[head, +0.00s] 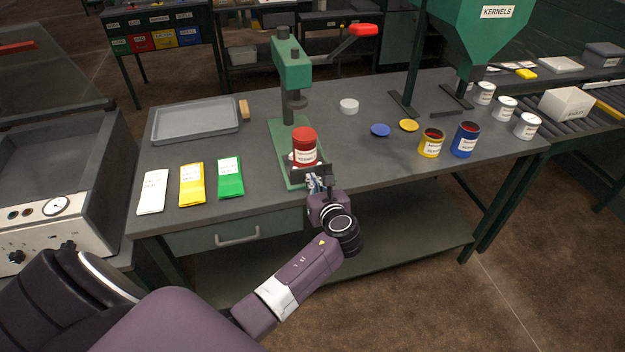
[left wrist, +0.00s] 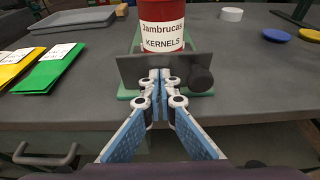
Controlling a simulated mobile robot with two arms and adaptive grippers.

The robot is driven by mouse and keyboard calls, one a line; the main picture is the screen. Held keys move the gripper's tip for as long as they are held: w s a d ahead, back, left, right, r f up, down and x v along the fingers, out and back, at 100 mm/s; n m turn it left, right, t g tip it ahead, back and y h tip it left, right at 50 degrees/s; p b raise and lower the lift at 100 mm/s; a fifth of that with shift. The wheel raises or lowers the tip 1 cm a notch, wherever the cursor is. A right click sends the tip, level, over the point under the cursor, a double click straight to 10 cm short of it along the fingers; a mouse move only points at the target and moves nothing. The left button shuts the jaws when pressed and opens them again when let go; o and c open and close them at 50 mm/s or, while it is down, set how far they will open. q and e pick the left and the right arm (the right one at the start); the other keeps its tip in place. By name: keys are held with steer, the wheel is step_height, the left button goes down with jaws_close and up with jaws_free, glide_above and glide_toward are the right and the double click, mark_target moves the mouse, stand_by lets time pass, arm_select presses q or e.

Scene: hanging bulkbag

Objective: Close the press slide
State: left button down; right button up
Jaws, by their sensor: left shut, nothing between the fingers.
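The green press (head: 292,68) stands on the workbench, with a lever ending in a red handle (head: 363,30). A red can (head: 304,146) stands low at the front of the press; in the left wrist view its label reads "Jambrucas KERNELS" (left wrist: 163,30). The press slide shows a dark upright front plate (left wrist: 132,70) with a round black knob (left wrist: 200,79) at its right. My left gripper (head: 316,182) is shut and empty, its fingertips (left wrist: 158,78) at the middle of that plate. Whether they touch it I cannot tell. My right gripper is not in view.
Left of the press lie a grey tray (head: 197,121) and white, yellow and green packets (head: 231,177). Right of it are a white lid (head: 349,105), blue and yellow lids (head: 380,130), and open yellow and blue cans (head: 465,140). A drawer handle (head: 237,239) juts out below the bench edge.

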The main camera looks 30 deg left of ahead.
mark_target(305, 161)
arm_select(q)
steer(key=w+a, duration=0.2)
steer(key=a, duration=0.1)
steer(key=w+a, duration=0.3)
steer(key=shift+w+a+f, duration=0.1)
steer(key=shift+w+a, duration=0.2)
steer(key=shift+w, duration=0.05)
steer(key=shift+r, duration=0.35)
steer(key=shift+s, duration=0.1)
